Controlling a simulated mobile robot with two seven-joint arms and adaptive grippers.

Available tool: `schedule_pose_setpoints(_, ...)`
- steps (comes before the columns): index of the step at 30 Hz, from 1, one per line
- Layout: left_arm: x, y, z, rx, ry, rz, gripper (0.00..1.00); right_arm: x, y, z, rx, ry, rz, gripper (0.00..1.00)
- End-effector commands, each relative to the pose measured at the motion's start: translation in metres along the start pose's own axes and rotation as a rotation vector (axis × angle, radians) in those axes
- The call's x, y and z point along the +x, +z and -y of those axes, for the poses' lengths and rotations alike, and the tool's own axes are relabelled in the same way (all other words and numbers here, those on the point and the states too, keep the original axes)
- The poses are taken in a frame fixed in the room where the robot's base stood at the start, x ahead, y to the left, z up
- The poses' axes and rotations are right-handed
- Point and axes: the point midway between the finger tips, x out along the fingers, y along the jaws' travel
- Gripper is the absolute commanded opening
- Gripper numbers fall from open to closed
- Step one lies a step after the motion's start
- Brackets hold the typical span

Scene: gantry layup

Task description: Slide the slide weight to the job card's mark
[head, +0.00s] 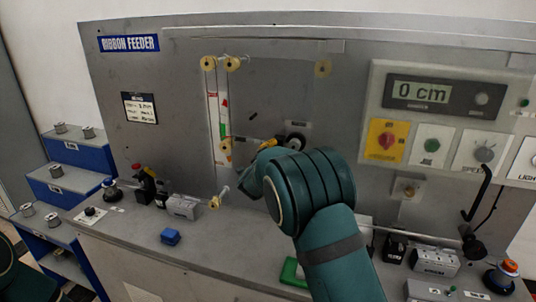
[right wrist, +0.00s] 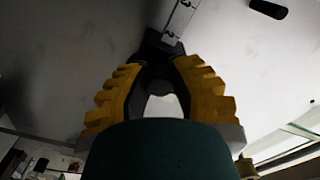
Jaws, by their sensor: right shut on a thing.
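My right gripper (head: 266,146) is at the panel, largely hidden behind my own right arm in the head view. In the right wrist view its yellow fingers (right wrist: 162,72) are shut around a dark block, which I take to be the slide weight (right wrist: 155,44). A pale marked scale bar (right wrist: 180,18) runs up from the block. The job card (head: 139,107) hangs on the panel at the left; its writing is too small to read. My left gripper is out of view.
A red-and-white ribbon strip (head: 214,115) hangs from yellow rollers left of the gripper. A round black knob (head: 296,141) is close on its right. A blue block (head: 170,237) sits on the ledge below.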

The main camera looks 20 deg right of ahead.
Motion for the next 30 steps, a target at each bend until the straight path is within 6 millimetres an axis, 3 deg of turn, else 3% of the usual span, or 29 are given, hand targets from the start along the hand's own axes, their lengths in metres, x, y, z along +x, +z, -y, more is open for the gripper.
schedule_pose_setpoints(8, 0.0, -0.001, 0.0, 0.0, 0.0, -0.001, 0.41, 0.001, -0.002, -0.001, 0.0, 0.001, -0.003, 0.0)
schedule_pose_setpoints(9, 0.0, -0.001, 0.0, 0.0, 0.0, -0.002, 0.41, 0.001, -0.002, -0.001, 0.0, 0.001, -0.002, 0.36)
schedule_pose_setpoints(11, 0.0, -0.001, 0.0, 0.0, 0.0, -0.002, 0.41, 0.001, -0.002, -0.001, 0.0, 0.001, -0.002, 0.55)
schedule_pose_setpoints(23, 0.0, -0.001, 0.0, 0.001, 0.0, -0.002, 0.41, -0.005, -0.001, 0.0, 0.001, 0.0, 0.001, 0.55)
schedule_pose_setpoints(30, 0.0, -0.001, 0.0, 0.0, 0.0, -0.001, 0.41, -0.042, -0.001, 0.0, 0.001, 0.0, 0.002, 0.55)
